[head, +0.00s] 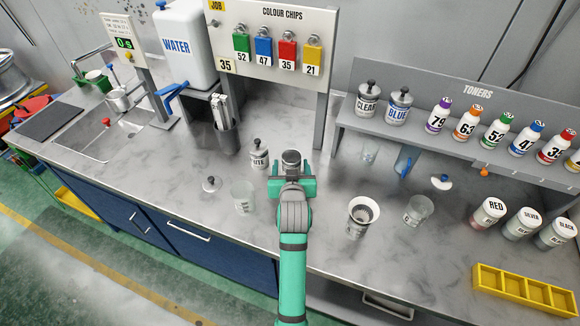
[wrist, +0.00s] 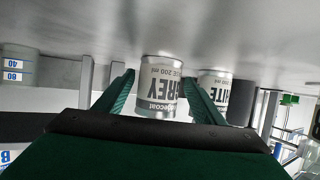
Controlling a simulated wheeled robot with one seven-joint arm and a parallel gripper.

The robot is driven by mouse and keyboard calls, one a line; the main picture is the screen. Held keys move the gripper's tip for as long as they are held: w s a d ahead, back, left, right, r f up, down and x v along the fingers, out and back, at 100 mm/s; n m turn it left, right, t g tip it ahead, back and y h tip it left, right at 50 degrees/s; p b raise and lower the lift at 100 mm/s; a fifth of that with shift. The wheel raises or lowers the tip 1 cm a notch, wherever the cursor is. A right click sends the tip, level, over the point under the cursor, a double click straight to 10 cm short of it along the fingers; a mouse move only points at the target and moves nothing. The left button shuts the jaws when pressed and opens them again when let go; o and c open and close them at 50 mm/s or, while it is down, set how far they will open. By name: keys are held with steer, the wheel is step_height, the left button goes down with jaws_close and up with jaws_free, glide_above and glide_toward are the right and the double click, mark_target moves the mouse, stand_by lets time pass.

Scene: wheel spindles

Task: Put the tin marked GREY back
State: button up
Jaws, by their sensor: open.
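The tin marked GREY (wrist: 158,88) stands on the marble worktop. The wrist view shows it upside down, with its label facing me. In the head view its top (head: 291,158) shows just beyond my gripper (head: 291,180). My gripper is open, with one finger on each side of the tin in the wrist view. I cannot tell whether either finger touches it. The tin marked WHITE (head: 259,155) stands close to the left in the head view; it also shows beside the right finger in the wrist view (wrist: 214,92).
A grey toner shelf (head: 455,140) at the right holds tins CLEAR (head: 367,100) and BLUE (head: 399,106) and numbered bottles. A cup (head: 244,196), a strainer-topped cup (head: 362,216) and another cup (head: 418,209) stand around. Tins RED, SILVER and BLACK stand at the right.

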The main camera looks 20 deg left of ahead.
steer(key=v, duration=1.1)
steer(key=shift+s+d+r, duration=0.15)
steer(key=shift+s, duration=0.2)
steer(key=shift+s+d, duration=0.1)
